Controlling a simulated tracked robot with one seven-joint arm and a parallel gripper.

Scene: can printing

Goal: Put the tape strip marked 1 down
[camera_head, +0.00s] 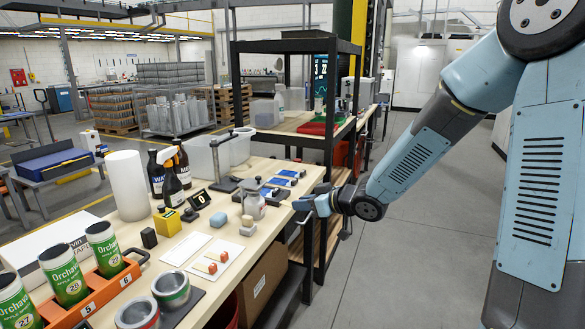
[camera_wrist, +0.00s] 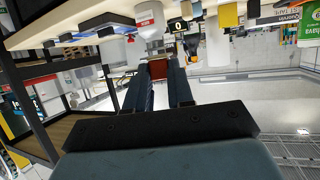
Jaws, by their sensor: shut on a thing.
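My gripper (camera_head: 303,204) is just off the right edge of the workbench, pointing left toward it. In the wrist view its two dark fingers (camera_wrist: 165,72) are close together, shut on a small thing. A reddish-brown patch (camera_wrist: 158,69) shows between the fingertips; I take the held thing to be the tape strip, but its mark and outline cannot be made out. In the head view the held strip is too small to tell from the fingers. Blue pads with pale pieces (camera_head: 290,173) lie on the bench, left of my gripper and farther back.
White cards (camera_head: 226,254) with small orange-red blocks lie nearer. Green cans (camera_head: 64,276) stand in an orange rack at the lower left. A black-framed shelf (camera_head: 323,100) rises behind my gripper. The floor (camera_head: 420,245) at right is clear.

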